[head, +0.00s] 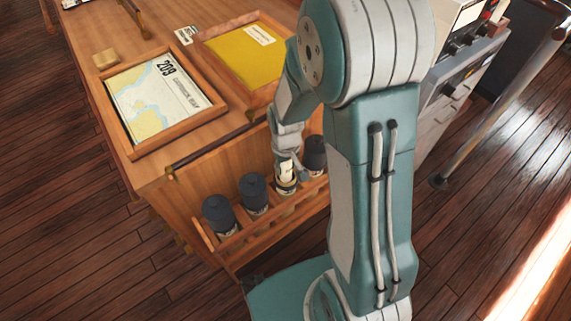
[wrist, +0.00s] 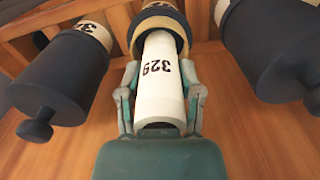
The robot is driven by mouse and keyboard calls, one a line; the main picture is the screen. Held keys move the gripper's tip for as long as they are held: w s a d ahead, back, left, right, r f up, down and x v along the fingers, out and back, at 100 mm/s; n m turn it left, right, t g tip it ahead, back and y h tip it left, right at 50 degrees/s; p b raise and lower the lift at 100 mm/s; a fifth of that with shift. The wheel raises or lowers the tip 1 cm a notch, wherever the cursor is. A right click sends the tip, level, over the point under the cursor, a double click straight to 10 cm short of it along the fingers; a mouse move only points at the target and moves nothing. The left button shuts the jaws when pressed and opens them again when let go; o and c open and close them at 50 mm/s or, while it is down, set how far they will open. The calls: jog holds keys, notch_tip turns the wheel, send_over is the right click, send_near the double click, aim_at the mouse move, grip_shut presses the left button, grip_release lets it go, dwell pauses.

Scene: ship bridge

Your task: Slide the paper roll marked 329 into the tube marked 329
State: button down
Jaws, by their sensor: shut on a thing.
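The white paper roll (wrist: 160,88) is marked 329 and lies lengthwise between my fingers in the wrist view. My gripper (wrist: 160,78) is shut on it, one finger on each side. The roll's far end is inside the mouth of the open tube (wrist: 158,8), which has a cream inner rim and a dark outer band. In the head view the open tube (head: 286,188) stands in the rack with the roll (head: 286,168) sticking up from it, below my gripper (head: 288,155). No number on this tube is readable.
Dark-capped tubes (head: 219,213), (head: 254,192) and (head: 315,155) stand on both sides in the wooden rack (head: 270,232). Close neighbours flank my fingers in the wrist view. A chart tray (head: 122,142) marked 209 and a yellow-lined tray (head: 212,52) are on the desk above.

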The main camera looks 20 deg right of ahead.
jog(key=shift+f, duration=0.55)
jog(key=shift+c, duration=0.9)
grip_release()
jog(key=shift+o, duration=0.9)
jog(key=shift+r, duration=4.5)
jog(key=shift+r, duration=0.1)
